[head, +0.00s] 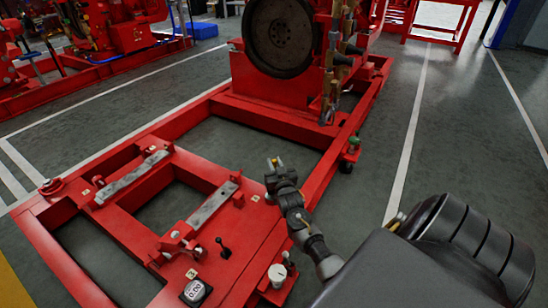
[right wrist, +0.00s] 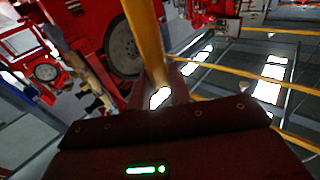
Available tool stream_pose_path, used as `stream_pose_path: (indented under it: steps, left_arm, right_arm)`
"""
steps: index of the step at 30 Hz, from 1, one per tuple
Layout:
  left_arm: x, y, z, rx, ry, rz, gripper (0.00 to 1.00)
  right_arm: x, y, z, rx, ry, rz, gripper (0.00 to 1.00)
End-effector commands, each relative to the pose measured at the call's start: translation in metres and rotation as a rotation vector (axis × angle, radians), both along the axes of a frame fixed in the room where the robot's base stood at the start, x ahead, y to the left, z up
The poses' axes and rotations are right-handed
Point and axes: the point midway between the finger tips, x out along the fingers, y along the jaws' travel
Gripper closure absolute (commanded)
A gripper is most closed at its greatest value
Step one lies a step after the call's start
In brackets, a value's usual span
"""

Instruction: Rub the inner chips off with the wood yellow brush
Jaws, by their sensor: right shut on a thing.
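My right gripper (head: 274,164) reaches over the red base frame from the lower right and is shut on a thin yellow piece. In the right wrist view the yellow wooden brush handle (right wrist: 145,38) runs up from the gripper body. Only a tiny yellow bit of the brush shows in the head view. Its bristles cannot be made out. Small pale chip-like spots lie on the red frame, one near the right rail (head: 255,198) and one at the front (head: 191,273). Whether these are chips or labels is unclear. The left gripper is not in view.
A red engine with a dark flywheel (head: 279,36) stands at the back of the red base frame (head: 262,232). Two grey bars (head: 215,204) lie across it. A gauge (head: 195,291) and a small lever (head: 223,247) stand in front. Floor is clear right.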

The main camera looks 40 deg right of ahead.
Motion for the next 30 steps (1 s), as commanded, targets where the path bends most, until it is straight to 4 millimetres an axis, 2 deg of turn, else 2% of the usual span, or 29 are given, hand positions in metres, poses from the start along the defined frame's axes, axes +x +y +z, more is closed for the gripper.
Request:
stream_pose_path:
  steps: [13, 30]
  left_arm:
    - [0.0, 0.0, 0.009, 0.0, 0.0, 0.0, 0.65]
    - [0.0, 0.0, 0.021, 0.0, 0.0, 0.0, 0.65]
  right_arm:
    - [-0.01, -0.002, -0.001, 0.001, 0.0, 0.0, 1.0]
    - [-0.014, 0.013, -0.002, 0.002, 0.001, 0.001, 1.0]
